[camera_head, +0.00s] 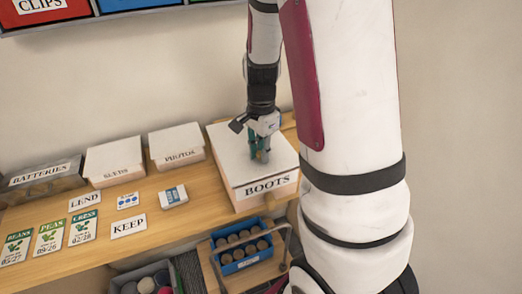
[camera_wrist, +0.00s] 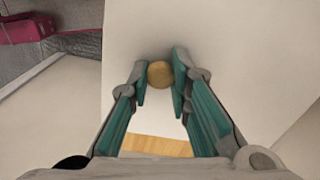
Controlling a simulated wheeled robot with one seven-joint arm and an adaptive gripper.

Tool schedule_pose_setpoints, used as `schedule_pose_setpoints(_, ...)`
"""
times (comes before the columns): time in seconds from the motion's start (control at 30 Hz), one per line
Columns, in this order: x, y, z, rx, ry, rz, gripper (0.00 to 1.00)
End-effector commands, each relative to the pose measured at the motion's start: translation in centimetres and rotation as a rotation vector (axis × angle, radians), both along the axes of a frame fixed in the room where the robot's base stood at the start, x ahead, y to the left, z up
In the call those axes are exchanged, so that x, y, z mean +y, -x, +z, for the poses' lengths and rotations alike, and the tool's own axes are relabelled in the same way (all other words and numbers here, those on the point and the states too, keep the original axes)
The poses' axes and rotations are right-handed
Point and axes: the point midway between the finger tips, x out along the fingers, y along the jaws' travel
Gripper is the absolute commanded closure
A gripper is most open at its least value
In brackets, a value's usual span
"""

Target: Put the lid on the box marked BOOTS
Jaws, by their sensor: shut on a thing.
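The white box marked BOOTS (camera_head: 267,188) stands at the right end of the wooden shelf, its label facing out. A flat white lid (camera_head: 226,153) lies over its top; I cannot tell whether it sits fully down all round. My gripper (camera_head: 261,156) points down at the middle of the lid. In the wrist view, the teal-padded fingers of my gripper (camera_wrist: 160,78) are shut on the lid's round tan knob (camera_wrist: 160,73). The pale lid (camera_wrist: 150,28) fills much of that view. The box's far side is hidden.
Two smaller white lidded boxes, the left one (camera_head: 115,160) and the right one (camera_head: 177,146), stand left of BOOTS. A BATTERIES bin (camera_head: 42,182), label cards and seed packets (camera_head: 48,236) share the shelf (camera_head: 165,225). A blue crate (camera_head: 241,248) of round brown things sits below.

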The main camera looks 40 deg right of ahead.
Motion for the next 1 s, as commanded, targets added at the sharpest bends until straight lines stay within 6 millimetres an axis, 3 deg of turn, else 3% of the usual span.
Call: schedule_pose_setpoints(1.0, -0.03, 0.00, -0.72, -0.001, 0.001, 0.000, 1.00)
